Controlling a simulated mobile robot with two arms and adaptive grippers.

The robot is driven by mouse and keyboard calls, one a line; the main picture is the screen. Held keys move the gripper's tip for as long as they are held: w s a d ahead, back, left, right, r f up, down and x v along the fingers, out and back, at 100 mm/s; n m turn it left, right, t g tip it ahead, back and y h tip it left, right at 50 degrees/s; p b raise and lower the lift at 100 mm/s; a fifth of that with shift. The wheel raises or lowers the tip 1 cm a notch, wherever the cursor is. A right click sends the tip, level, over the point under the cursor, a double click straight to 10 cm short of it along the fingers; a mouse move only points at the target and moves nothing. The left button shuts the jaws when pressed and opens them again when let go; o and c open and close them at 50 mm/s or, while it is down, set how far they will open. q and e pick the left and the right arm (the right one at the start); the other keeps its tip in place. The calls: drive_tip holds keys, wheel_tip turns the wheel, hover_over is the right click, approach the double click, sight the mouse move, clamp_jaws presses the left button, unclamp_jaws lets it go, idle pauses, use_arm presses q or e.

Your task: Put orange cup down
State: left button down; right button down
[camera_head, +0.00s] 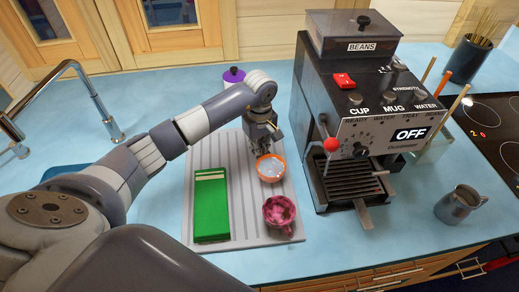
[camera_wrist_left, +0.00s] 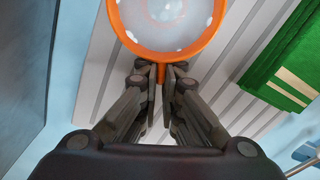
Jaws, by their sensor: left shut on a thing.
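The orange cup (camera_head: 271,168) has an orange rim and a pale inside with light spots. It is over the grey ribbed mat (camera_head: 211,148), left of the coffee machine. I cannot tell whether its base touches the mat. My left gripper (camera_head: 262,149) is at the far side of the cup, shut on it. In the left wrist view the cup (camera_wrist_left: 168,22) is at the top, and the fingertips of my left gripper (camera_wrist_left: 160,75) pinch its handle from both sides. My right gripper is not in view.
A pink cup (camera_head: 280,212) stands close by at the mat's front right. The coffee machine (camera_head: 372,129) stands right, a grey jug (camera_head: 459,205) further right.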

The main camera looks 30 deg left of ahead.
use_arm(q)
drive_tip(key=shift+f, duration=0.15)
drive_tip(key=c, duration=1.8)
unclamp_jaws()
drive_tip(key=shift+r, duration=0.35)
drive_tip(key=shift+r+b, duration=2.2)
drive_tip(key=shift+r, duration=3.65)
drive_tip(key=shift+s+d+f, duration=0.1)
